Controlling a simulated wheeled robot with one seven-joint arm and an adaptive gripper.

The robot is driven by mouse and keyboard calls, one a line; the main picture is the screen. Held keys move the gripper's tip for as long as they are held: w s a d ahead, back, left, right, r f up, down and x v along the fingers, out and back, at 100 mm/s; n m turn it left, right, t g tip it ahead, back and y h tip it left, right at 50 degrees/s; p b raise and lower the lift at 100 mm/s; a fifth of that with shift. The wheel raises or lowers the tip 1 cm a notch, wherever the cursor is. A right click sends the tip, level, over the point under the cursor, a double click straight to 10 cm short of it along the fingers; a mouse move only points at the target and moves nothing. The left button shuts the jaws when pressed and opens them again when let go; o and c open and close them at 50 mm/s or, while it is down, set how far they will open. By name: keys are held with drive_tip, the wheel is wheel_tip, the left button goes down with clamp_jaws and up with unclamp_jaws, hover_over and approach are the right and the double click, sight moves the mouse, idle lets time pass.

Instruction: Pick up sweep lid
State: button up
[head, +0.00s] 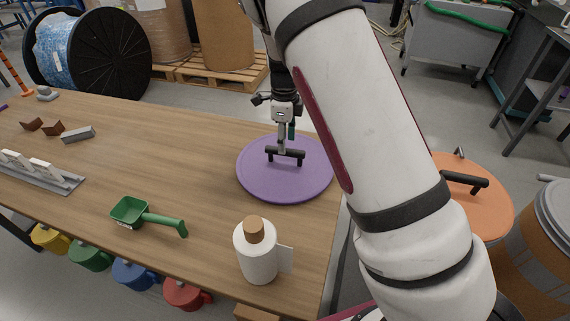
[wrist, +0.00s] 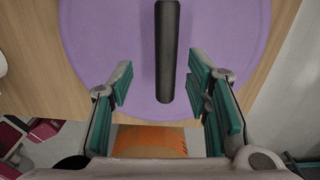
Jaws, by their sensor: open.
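A round purple lid (head: 262,180) with a black bar handle (head: 285,155) lies flat on the wooden table near its right end. In the wrist view the purple lid (wrist: 105,40) fills the upper middle, and its black handle (wrist: 166,50) runs up the picture between the fingers. My gripper (head: 285,148) is over the lid at the handle. In the wrist view my gripper (wrist: 160,88) is open, with one green-padded finger on each side of the handle's near end and a gap to both. I cannot tell the exact height of the fingertips above the lid.
A white bottle with a brown cap (head: 257,258) and a green scoop (head: 140,213) stand on the table (head: 200,160). An orange lid with a black handle (head: 480,205) is to the right, beyond my arm. The table between scoop and purple lid is clear.

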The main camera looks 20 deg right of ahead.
sight(285, 158)
drive_tip(key=shift+w+d+f, duration=0.1)
drive_tip(key=shift+w+f, duration=0.05)
drive_tip(key=shift+f, duration=1.2)
drive_tip(key=shift+w+d+f, duration=0.1)
drive_tip(key=shift+w+f, duration=0.05)
drive_tip(key=shift+f, duration=1.2)
clamp_jaws()
